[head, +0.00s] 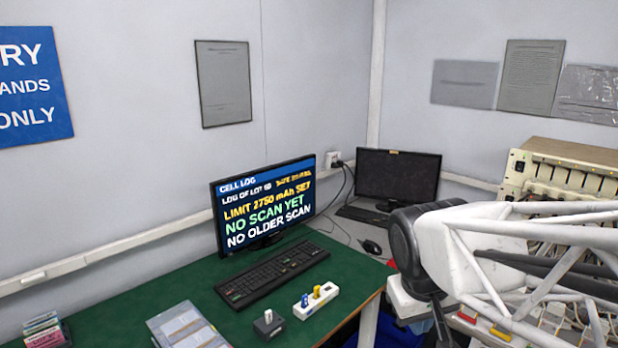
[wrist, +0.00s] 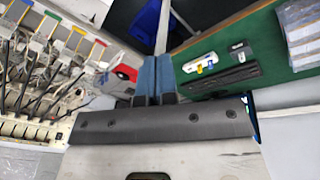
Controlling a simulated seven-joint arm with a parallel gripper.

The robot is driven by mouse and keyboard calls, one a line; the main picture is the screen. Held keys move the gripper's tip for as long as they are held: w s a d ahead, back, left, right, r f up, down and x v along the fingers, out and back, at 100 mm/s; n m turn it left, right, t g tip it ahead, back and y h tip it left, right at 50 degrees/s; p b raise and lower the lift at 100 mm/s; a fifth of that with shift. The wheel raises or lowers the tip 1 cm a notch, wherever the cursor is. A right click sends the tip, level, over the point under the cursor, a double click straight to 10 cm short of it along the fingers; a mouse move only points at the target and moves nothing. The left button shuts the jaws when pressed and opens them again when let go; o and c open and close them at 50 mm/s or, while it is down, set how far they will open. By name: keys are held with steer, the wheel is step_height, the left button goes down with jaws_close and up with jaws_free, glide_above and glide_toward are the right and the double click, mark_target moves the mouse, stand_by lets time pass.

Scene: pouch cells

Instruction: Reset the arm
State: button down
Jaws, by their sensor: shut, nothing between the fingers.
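My gripper (wrist: 156,60) shows in the wrist view with its two blue fingers side by side, shut and empty. It points over the gap between the green-topped bench (wrist: 215,48) and the rack of coloured clips and cables (wrist: 60,60). In the head view my white and black arm (head: 450,250) reaches in from the right, beyond the right edge of the green bench (head: 110,290). The fingers cannot be made out there.
A second dark monitor (head: 397,176) and a cream equipment rack (head: 565,170) stand behind my arm.

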steer(key=s+d+f+m+y, duration=0.1)
steer(key=s+m, duration=0.1)
steer(key=s, duration=0.5)
steer(key=shift+s+f, duration=0.2)
steer(key=shift+s, duration=0.05)
